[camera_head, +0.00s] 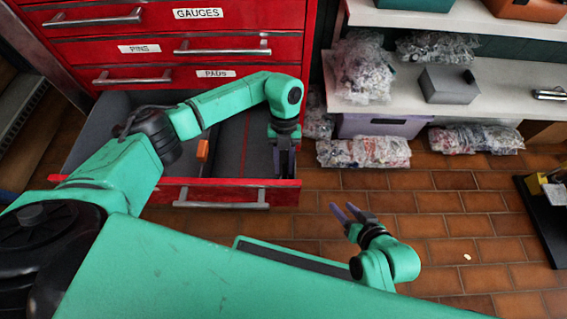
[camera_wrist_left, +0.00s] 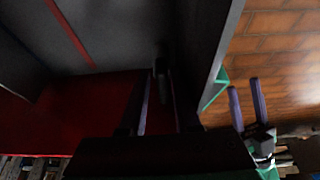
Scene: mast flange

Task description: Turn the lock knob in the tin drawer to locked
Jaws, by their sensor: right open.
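The open bottom drawer (camera_head: 112,193) of the red cabinet has a grey floor, a red front and a metal handle. Its label is not in view. My left gripper (camera_head: 284,172) points down inside its right end, close behind the front panel. In the left wrist view, a small dark upright piece (camera_wrist_left: 162,78) shows by the fingertips of my left gripper (camera_wrist_left: 161,90). It may be the lock knob, but its shape and setting are too dark to tell. Whether the fingers touch it is unclear. My right gripper (camera_head: 352,214) is open and empty above the floor, outside the drawer.
An orange object (camera_head: 203,150) lies in the drawer near a red divider (camera_head: 245,145). Closed drawers labelled GAUGES, PINS and PADS are above. Shelves (camera_head: 500,75) at right hold bagged parts and a grey box (camera_head: 448,85). The tiled floor (camera_head: 440,200) is mostly clear.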

